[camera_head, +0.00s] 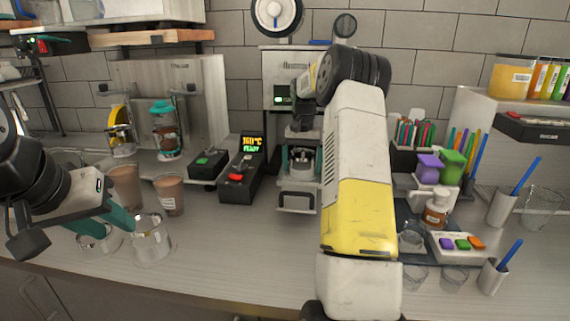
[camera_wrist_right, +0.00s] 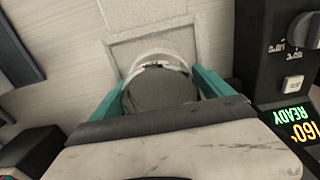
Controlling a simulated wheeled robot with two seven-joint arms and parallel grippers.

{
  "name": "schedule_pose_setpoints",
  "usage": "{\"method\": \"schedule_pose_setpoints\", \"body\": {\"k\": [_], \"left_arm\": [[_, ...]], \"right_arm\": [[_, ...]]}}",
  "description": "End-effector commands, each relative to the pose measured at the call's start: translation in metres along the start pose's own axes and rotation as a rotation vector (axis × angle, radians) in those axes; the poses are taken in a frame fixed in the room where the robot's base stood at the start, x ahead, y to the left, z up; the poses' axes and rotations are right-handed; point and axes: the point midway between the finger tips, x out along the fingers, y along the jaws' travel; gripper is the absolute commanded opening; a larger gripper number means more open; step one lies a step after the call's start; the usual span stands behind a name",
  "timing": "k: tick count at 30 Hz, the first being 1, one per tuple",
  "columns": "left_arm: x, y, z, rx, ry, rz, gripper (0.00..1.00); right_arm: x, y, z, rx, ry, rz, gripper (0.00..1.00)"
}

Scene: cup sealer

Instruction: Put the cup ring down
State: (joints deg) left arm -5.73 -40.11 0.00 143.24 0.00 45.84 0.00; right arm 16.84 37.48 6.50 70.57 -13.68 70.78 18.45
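The cup ring is a pale, shiny hoop around a dark grey disc. In the right wrist view the cup ring (camera_wrist_right: 160,57) lies between the teal fingers of my right gripper (camera_wrist_right: 162,80), which appear to press on both its sides. In the head view my right gripper (camera_head: 301,160) is at the front of the cup sealer (camera_head: 283,97), over its pulled-out holder (camera_head: 297,198). My arm hides part of the sealer. I cannot tell whether the ring touches the holder. My left gripper (camera_head: 112,216) is at the left above clear cups; its finger gap is unclear.
Two clear cups (camera_head: 151,240) and two brown-filled cups (camera_head: 169,196) stand at the left. A control box (camera_head: 240,178) with a lit "160°C READY" display is just left of the sealer. A tray with bottles (camera_head: 435,215) and several small items fills the right. The counter's front middle is clear.

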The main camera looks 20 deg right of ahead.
Motion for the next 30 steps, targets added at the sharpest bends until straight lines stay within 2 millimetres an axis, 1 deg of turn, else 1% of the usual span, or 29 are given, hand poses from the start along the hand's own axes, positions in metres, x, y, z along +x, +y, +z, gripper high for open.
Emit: {"method": "schedule_pose_setpoints", "body": {"k": [5,8,11,18,23,26,29,30], "left_arm": [[0.000,0.000,0.000,0.000,0.000,0.000,0.36],[0.000,0.000,0.000,0.000,0.000,0.000,0.36],[0.000,0.000,0.000,0.000,0.000,0.000,0.36],[0.000,0.000,0.000,0.000,0.000,0.000,0.36],[0.000,0.000,0.000,0.000,0.000,0.000,0.36],[0.000,0.000,0.000,0.000,0.000,0.000,0.36],[0.000,0.000,0.000,0.000,0.000,0.000,0.36],[0.000,0.000,0.000,0.000,0.000,0.000,0.36]], "right_arm": [[-0.001,0.000,0.000,0.000,0.000,0.000,1.00],[-0.006,0.000,0.000,0.000,0.003,-0.001,1.00],[-0.021,0.000,-0.001,0.000,0.004,-0.001,1.00],[-0.062,0.000,-0.001,-0.001,0.004,0.000,1.00],[-0.079,0.000,0.000,-0.001,0.003,-0.001,1.00],[-0.091,-0.004,0.008,-0.016,0.014,-0.006,1.00],[-0.112,-0.011,0.027,-0.053,0.045,-0.019,1.00],[-0.122,-0.014,0.038,-0.072,0.063,-0.027,1.00]]}}
